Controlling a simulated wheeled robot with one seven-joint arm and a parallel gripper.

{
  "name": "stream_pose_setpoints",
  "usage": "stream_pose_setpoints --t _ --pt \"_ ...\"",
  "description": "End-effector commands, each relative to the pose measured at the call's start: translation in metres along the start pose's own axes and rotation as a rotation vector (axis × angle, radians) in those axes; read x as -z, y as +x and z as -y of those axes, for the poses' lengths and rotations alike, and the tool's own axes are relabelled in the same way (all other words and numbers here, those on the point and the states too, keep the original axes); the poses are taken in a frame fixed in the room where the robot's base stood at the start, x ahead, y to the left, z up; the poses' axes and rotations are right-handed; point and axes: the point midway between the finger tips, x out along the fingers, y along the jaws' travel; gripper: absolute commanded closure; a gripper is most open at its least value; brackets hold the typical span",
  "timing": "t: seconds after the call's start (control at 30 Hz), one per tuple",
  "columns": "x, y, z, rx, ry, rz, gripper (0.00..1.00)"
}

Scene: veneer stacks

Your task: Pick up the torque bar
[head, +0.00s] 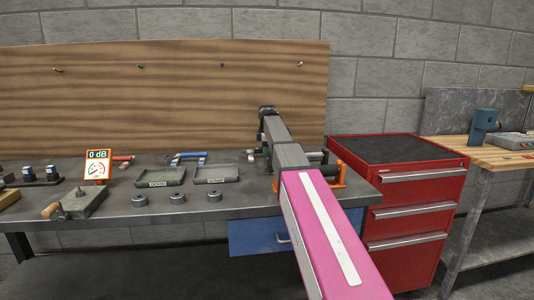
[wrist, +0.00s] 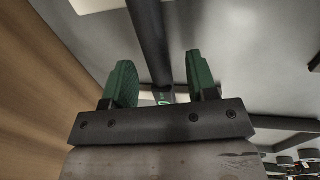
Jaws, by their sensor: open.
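In the wrist view my gripper (wrist: 160,82) is open, its two green fingers apart. A dark bar (wrist: 149,35), which looks like the torque bar, runs from the top edge down into the gap between them. I see no finger closed on it, and its depth relative to the fingertips is unclear. A small green mark shows at its lower end. In the head view my arm reaches over the bench's right end and hides my gripper and most of the bar. A dark piece (head: 316,156) beside the arm may be part of the bar, near an orange holder (head: 339,175).
Two shallow trays (head: 216,174), several grey round pieces (head: 177,198) and a gauge marked 0 dB (head: 97,165) are on the bench, left of my arm. A wooden board (head: 170,90) stands behind. A red drawer cabinet (head: 415,215) stands right of the bench.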

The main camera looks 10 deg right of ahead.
Motion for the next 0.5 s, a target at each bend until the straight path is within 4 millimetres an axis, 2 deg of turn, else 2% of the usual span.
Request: stream_pose_setpoints --t 0.23,0.27,0.4,0.43,0.5 --pt "0.0 0.0043 -0.0002 -0.002 0.0 0.0 0.47" --pt "0.0 0.0043 -0.0002 -0.001 0.0 0.0 0.51" --pt "0.0 0.0042 -0.0001 -0.001 0.0 0.0 0.96" --pt "0.0 0.0042 -0.0001 -0.001 0.0 0.0 1.0" --pt "0.0 0.0041 -0.0002 -0.001 0.0 0.0 1.0"
